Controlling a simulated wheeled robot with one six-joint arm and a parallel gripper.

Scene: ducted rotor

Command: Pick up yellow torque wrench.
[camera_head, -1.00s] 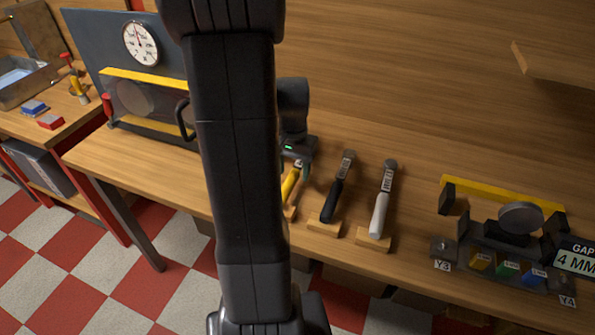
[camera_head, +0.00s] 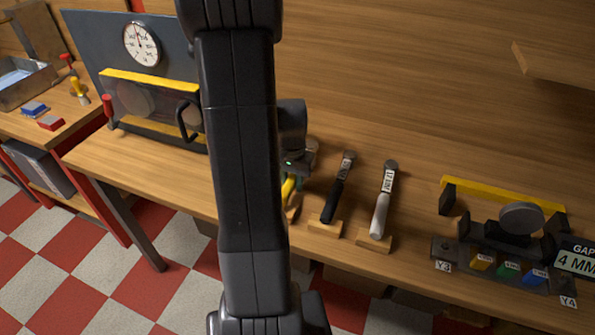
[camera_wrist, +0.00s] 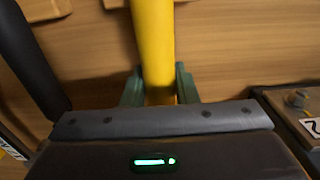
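The yellow torque wrench shows as a thick yellow handle (camera_wrist: 153,45) in the wrist view, running up from between my fingers. In the head view only a short piece of the yellow wrench (camera_head: 288,189) shows beside my arm, and the rest is hidden. My gripper (camera_wrist: 160,88) has its teal fingers on both sides of the handle. They appear to press against it with no clear gap. In the head view my gripper (camera_head: 294,180) is low at the wrench, and its fingertips are mostly hidden.
A black-handled wrench (camera_head: 334,197) and a white-handled wrench (camera_head: 381,210) lean on wooden blocks just right of my gripper. A fixture with coloured blocks (camera_head: 508,267) stands further right. A panel with a gauge (camera_head: 141,44) stands left. The bench front between panel and arm is clear.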

